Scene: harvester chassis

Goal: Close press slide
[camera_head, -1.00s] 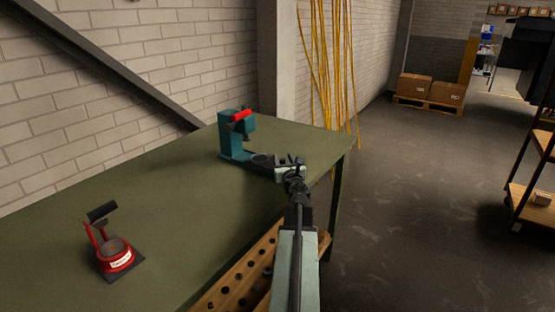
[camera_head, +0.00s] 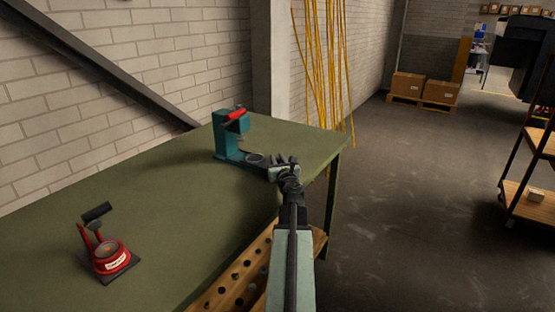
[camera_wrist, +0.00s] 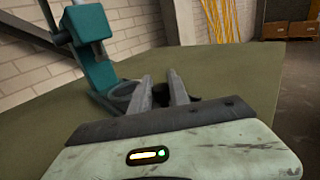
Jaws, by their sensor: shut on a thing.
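The teal press (camera_head: 226,138) with a red handle (camera_head: 236,114) stands upright near the far end of the green table. Its dark slide (camera_head: 256,160), with a round ring, sticks out of the base toward my gripper. The ring also shows in the wrist view (camera_wrist: 123,90), left of my fingers, below the teal press head (camera_wrist: 88,23). My gripper (camera_head: 284,163) is at the slide's outer end near the table edge. In the wrist view my gripper (camera_wrist: 160,88) is shut on the slide; the exact contact is partly hidden by the fingers.
A smaller red press (camera_head: 108,256) with a black handle stands on the near left of the green table (camera_head: 180,215). A wooden rack with holes (camera_head: 240,283) lies below the table's edge. A brick wall is behind; open floor lies right.

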